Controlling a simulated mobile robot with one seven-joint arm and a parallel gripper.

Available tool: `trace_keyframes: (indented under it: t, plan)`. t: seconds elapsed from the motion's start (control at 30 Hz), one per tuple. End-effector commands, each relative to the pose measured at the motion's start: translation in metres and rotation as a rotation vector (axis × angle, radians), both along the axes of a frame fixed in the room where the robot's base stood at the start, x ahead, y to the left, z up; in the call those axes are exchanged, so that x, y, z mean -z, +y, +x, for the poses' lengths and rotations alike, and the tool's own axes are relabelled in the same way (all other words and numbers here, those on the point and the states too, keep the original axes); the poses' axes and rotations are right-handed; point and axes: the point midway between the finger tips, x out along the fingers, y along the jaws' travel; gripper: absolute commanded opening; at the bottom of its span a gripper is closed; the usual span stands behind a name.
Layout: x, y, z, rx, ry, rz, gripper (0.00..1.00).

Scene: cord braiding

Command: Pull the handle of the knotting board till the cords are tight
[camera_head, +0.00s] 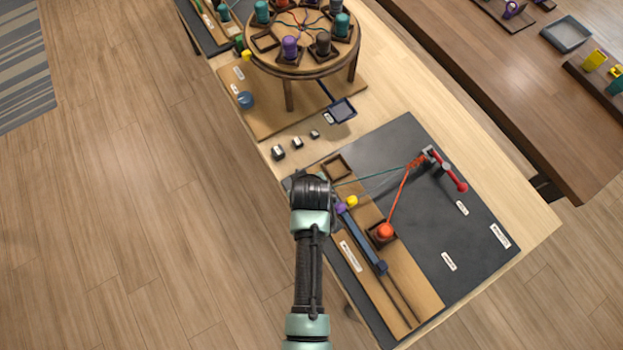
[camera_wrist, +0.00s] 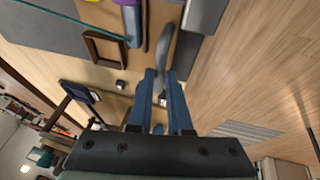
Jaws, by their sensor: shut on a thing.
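The knotting board (camera_head: 430,235) is a dark panel with a wooden strip along its near side. My gripper (camera_wrist: 162,82) has its blue fingers shut on a grey curved bar, which looks like the handle (camera_wrist: 172,50). In the head view my wrist hides the fingers and the handle. An orange cord (camera_head: 402,190) runs straight from the red-handled clamp (camera_head: 440,165) to an orange bobbin (camera_head: 385,232). A teal cord (camera_head: 375,176) runs from the clamp towards my wrist and also shows in the wrist view (camera_wrist: 70,22). Its near end is hidden in the head view.
A blue rail (camera_head: 360,238) lies along the strip, with purple (camera_head: 341,208) and yellow (camera_head: 351,201) pieces beside it. An empty square wooden frame (camera_head: 338,166) sits near my wrist. A round braiding stand (camera_head: 302,62) is farther back.

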Motion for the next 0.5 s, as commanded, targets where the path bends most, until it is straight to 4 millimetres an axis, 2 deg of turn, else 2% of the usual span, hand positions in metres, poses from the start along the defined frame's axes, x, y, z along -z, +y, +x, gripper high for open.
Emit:
trace_keyframes:
  t: [0.03, 0.07, 0.2, 0.5]
  plan:
    - [0.0017, 0.0049, -0.0028, -0.008, 0.008, 0.007, 0.00]
    - [0.0017, 0.0050, -0.0029, -0.008, 0.008, 0.007, 0.21]
    - [0.0016, 0.0042, -0.0025, -0.008, 0.008, 0.006, 0.46]
    - [0.0005, 0.0024, -0.0015, -0.004, 0.004, 0.004, 0.47]
